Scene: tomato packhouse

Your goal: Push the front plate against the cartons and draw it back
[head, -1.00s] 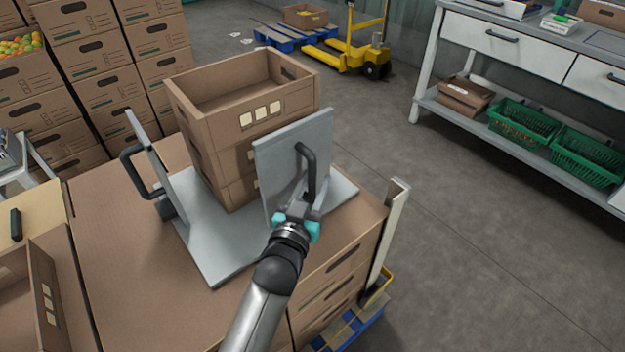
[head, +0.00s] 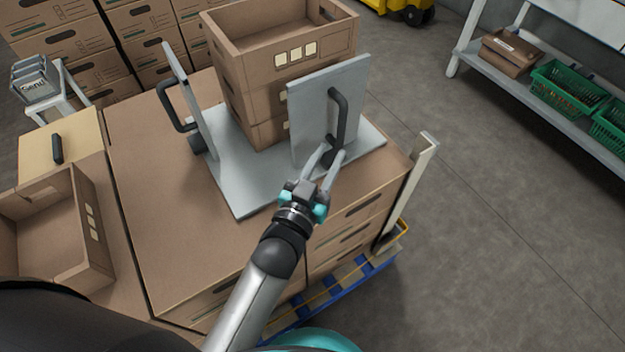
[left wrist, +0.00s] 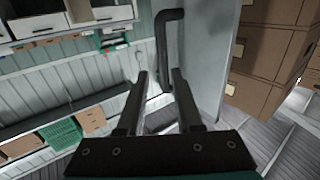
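The front plate (head: 308,125) is a grey upright plate with a black bar handle (head: 337,115). It stands on a grey base plate (head: 236,190), close in front of a stack of brown cartons (head: 262,75). Whether it touches them I cannot tell. My left gripper (head: 332,158) is open at the lower end of the handle. In the left wrist view the two fingers (left wrist: 160,80) stand apart with the handle (left wrist: 160,45) just beyond their tips; the plate (left wrist: 205,65) and cartons (left wrist: 270,60) are at right. My right gripper is not in view.
A second upright plate (head: 190,95) with a black handle stands left of the stack. Everything rests on large brown boxes (head: 150,190) on a blue pallet (head: 350,285). A pale corner post (head: 408,190) rises right of them. An open carton (head: 40,240) sits at left. Floor at right is clear.

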